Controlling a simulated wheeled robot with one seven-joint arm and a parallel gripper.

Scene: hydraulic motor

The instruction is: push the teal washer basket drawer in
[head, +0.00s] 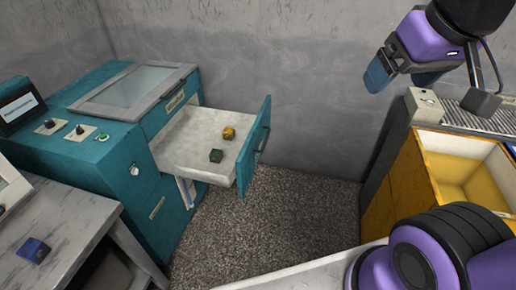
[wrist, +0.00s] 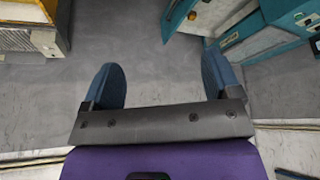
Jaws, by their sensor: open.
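The teal washer (head: 110,125) stands at the left in the head view. Its basket drawer (head: 190,150) is pulled out to the right, with a pale tray and a teal front panel (head: 248,150) with a handle. A small yellow part (head: 228,133) and a small dark green part (head: 216,156) lie in the tray. My gripper (head: 378,76) is at the upper right, well apart from the drawer. Its blue fingers are spread in the wrist view (wrist: 160,82), with nothing between them. The drawer front also shows at the top of the wrist view (wrist: 181,14).
A yellow open drawer or bin (head: 465,170) stands below a grey-topped unit at the right. A grey table (head: 60,220) with a blue item (head: 34,250) is at the lower left. Speckled floor (head: 290,220) lies clear between the drawer and the yellow unit.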

